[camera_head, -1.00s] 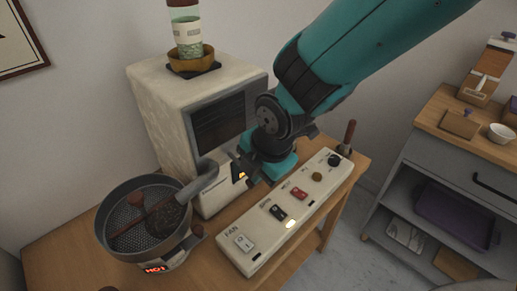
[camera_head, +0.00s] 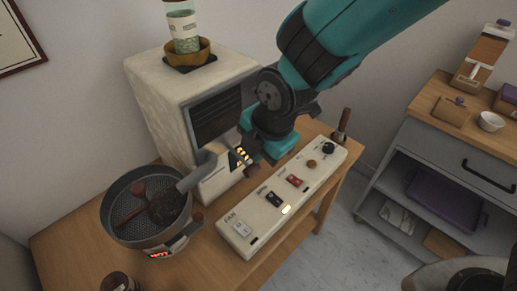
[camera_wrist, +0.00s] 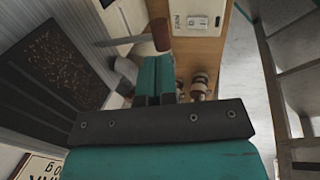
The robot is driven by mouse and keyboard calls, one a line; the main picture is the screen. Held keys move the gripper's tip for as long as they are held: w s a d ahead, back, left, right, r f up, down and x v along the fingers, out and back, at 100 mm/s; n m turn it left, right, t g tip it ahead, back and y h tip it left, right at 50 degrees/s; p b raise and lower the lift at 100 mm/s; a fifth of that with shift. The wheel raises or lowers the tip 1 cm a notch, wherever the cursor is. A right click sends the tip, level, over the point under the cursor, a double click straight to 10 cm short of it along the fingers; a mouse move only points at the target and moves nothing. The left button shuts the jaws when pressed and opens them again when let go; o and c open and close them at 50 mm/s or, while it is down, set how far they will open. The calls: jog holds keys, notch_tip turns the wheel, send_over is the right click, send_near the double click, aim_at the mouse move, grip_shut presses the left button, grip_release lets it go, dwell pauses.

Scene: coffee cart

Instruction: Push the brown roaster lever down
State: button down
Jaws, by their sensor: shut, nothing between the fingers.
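The brown roaster lever (camera_head: 250,172) sticks out from the front of the cream roaster (camera_head: 165,110), just below my gripper (camera_head: 257,151) in the head view. In the wrist view the lever's brown grip (camera_wrist: 160,36) is on a thin rod coming from the left, close beyond my gripper's teal fingertips (camera_wrist: 155,62). The fingers are together with nothing between them. I cannot tell whether they touch the lever.
The switch panel (camera_head: 262,232) lies along the table's front. A round cooling pan (camera_head: 110,222) stands left, under the roaster's spout (camera_head: 196,170). A bowl with a jar (camera_head: 182,30) tops the roaster. A grey shelf cart (camera_head: 455,165) stands right, with floor between.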

jog(key=v, duration=1.1)
jog(key=shift+s+d+b, duration=0.4)
jog(key=shift+s, duration=0.05)
jog(key=shift+r, duration=0.1)
jog(key=s+d+r+m+g+y, duration=0.2)
jog(key=s+d+m, duration=0.7)
jog(key=m, duration=1)
jog(key=shift+s+d+r+g, duration=0.3)
jog(key=shift+s+d+r, duration=0.15)
jog(key=shift+s, duration=0.6)
jog(key=shift+a, duration=0.15)
